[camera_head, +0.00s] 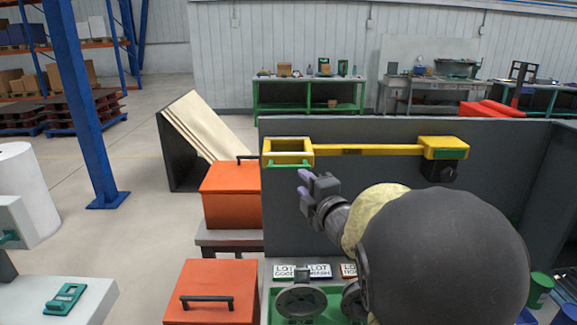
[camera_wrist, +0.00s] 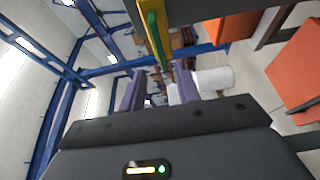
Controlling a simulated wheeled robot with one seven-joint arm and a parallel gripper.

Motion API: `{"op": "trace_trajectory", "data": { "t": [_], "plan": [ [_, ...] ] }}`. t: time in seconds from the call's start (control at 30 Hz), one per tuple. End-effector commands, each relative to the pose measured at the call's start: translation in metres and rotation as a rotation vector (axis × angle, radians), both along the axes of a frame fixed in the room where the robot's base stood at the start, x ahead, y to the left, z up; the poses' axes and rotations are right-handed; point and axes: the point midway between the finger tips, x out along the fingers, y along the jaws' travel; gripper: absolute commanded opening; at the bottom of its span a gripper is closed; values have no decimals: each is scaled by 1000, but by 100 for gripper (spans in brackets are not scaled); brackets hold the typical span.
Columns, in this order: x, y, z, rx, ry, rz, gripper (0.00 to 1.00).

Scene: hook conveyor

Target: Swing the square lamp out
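The square lamp is a yellow square frame (camera_head: 289,145) at the left end of a yellow arm (camera_head: 370,150). The arm lies along the top of a dark grey panel and ends at a yellow block (camera_head: 443,147) with a black part under it. A green bar handle (camera_head: 288,165) runs along the lamp's near side. My gripper (camera_head: 303,184) is open and empty, just right of and below the handle. In the wrist view the green handle (camera_wrist: 157,42) appears beyond and between my purple fingers (camera_wrist: 160,92). I see no contact.
The dark grey panel (camera_head: 350,210) stands behind my gripper. Orange boxes (camera_head: 231,195) stand to its left. Label cards (camera_head: 301,271) and a green tray (camera_head: 273,303) lie below. A blue post (camera_head: 82,110) rises farther left, with open floor between.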

Motion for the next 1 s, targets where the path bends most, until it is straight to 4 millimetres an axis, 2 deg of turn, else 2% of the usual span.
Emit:
{"op": "trace_trajectory", "data": {
  "t": [0.63,0.8,1.0],
  "plan": [
    [80,33,1,-4,1,-1,33],
    [91,38,0,-1,1,-1,33],
    [93,38,-1,0,1,-1,33]
  ]
}}
